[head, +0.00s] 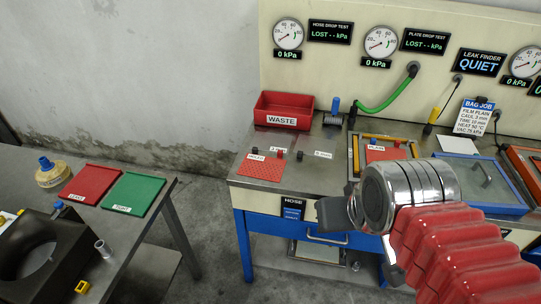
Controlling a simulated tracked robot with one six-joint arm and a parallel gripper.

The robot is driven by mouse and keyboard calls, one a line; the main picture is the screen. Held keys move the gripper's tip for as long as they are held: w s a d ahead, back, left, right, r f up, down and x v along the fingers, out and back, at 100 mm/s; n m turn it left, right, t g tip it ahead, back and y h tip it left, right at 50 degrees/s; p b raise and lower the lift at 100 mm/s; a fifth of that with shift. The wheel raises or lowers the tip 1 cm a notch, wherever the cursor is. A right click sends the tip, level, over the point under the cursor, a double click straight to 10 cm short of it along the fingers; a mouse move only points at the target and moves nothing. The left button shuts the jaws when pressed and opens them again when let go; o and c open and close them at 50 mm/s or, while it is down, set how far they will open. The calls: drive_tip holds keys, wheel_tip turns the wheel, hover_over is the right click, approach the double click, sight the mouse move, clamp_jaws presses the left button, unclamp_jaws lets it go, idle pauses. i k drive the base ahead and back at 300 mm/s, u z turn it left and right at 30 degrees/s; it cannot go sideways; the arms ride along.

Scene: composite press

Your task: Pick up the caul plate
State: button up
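My gripper (362,240) is in front of the bench's front edge, in the right half of the head view. Its two fingers are spread apart, with nothing seen between them. On the bench, small labels, one seeming to read "6 mm" (323,154), stand beside small dark knobs (300,155) behind the red holed sheet. These may mark the caul plates, but the plate outlines blend into the grey metal top and I cannot tell them apart. The knobs are behind and left of my gripper. The job card (474,116) reads "CAUL 3 mm".
A red waste bin (284,110) stands at the bench's back left. A red holed sheet (261,167) lies at its left front. A framed tray with a plain red sheet (386,150) and a blue-framed box (490,186) lie beyond my arm. A second table (78,228) stands left, across a gap.

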sight(265, 141)
drive_tip(key=k, duration=0.45)
drive_tip(key=z, duration=0.55)
drive_tip(key=i, duration=0.9)
drive_tip(key=u, duration=2)
